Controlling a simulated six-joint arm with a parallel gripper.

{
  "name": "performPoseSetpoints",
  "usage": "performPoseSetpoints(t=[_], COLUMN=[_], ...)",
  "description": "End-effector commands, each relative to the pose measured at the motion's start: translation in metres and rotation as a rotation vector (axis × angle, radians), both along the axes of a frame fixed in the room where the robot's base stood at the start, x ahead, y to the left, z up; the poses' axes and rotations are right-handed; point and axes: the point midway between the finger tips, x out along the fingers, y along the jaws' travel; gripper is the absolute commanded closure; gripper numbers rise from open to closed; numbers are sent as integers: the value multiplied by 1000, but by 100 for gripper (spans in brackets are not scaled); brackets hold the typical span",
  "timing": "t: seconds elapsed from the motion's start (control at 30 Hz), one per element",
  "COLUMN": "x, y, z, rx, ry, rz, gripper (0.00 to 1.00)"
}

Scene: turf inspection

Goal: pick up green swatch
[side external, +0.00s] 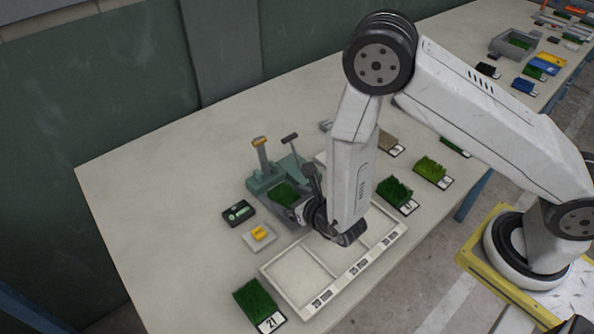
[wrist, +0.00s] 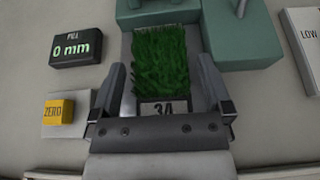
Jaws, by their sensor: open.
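A green turf swatch (wrist: 160,65) with a white label reading 34 lies in the wrist view between my two fingers. It sits on a grey plate in front of a teal device (wrist: 242,35). My gripper (wrist: 170,90) is open, one finger on each side of the swatch, with a gap to it. The side external view also shows this swatch (side external: 285,194) on the teal device (side external: 262,181), just left of my gripper (side external: 308,205). Other green swatches lie on the table: one labelled 21 (side external: 258,302), one right of the tray (side external: 394,191) and a lighter one (side external: 431,169).
A white divided tray (side external: 292,299) lies under my arm. A black display (wrist: 76,46) reads 0 mm, and a yellow ZERO button (wrist: 59,108) sits beside it. A tan swatch (side external: 389,143) lies behind my arm. The table's left part is clear.

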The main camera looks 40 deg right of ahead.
Motion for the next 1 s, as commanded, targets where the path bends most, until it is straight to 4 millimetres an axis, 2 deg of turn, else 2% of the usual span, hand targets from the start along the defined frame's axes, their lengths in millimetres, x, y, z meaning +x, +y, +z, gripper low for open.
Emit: performPoseSetpoints(t=[0.47,0.5,0.57,0.7,0.77,1.0], x=[1,1,1,1,1,1], y=[0,0,0,0,0,0], z=[0,0,0,0,0,0], rx=[0,0,0,0,0,0], ry=[-1,-1,-1,-1,-1,-1], rz=[0,0,0,0,0,0], gripper=[0,3,22,67,84,84])
